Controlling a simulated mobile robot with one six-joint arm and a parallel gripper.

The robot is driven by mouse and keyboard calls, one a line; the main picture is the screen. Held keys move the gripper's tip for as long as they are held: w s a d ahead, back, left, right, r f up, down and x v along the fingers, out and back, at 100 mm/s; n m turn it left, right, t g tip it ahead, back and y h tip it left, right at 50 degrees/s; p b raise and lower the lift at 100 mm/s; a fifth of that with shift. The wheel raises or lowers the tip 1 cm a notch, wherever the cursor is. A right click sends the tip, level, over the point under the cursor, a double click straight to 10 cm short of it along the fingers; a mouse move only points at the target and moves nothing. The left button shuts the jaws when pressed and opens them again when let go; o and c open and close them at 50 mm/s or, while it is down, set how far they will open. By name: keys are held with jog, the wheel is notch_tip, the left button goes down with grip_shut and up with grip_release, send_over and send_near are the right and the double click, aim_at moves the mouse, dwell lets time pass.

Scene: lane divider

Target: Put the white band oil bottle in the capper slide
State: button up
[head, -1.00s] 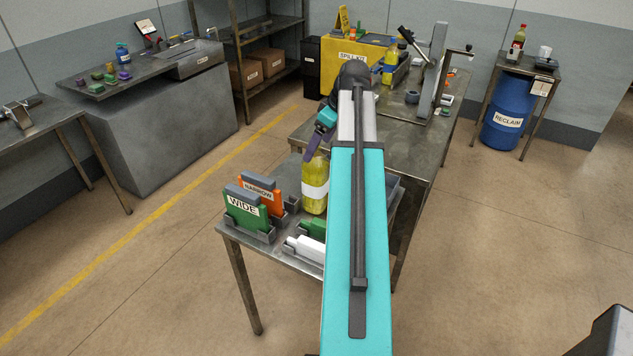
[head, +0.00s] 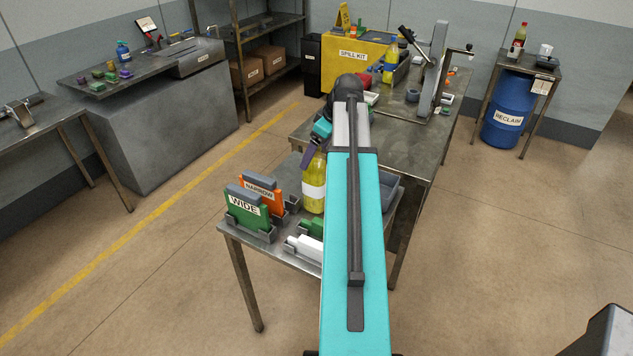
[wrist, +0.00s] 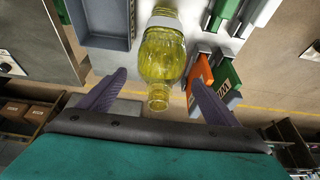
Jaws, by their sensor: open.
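The oil bottle with the white band (head: 313,190) stands upright on the small near table, filled with yellow liquid. It also shows in the wrist view (wrist: 163,52), its neck pointing toward me. My gripper (head: 312,153) is at the bottle's top, partly hidden by my arm. In the wrist view my gripper (wrist: 157,88) is open, with a purple finger on either side of the bottle's neck and gaps between. A lever device (head: 436,75), perhaps the capper, stands on the bench behind; I cannot clearly make out its slide.
A green WIDE block (head: 243,213) and an orange NARROW block (head: 262,196) stand in holders left of the bottle. A grey tray (wrist: 103,38) is on its other side. Another yellow bottle (head: 391,62) stands on the rear bench (head: 411,150). Floor around the table is clear.

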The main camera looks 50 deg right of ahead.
jog(key=shift+p+x, duration=0.9)
jog(key=shift+x, duration=1.05)
jog(key=shift+d, duration=0.1)
grip_shut()
jog(key=shift+w+r, duration=0.1)
jog(key=shift+r, duration=0.15)
jog(key=shift+r+b, duration=1.8)
jog(key=shift+r, duration=3)
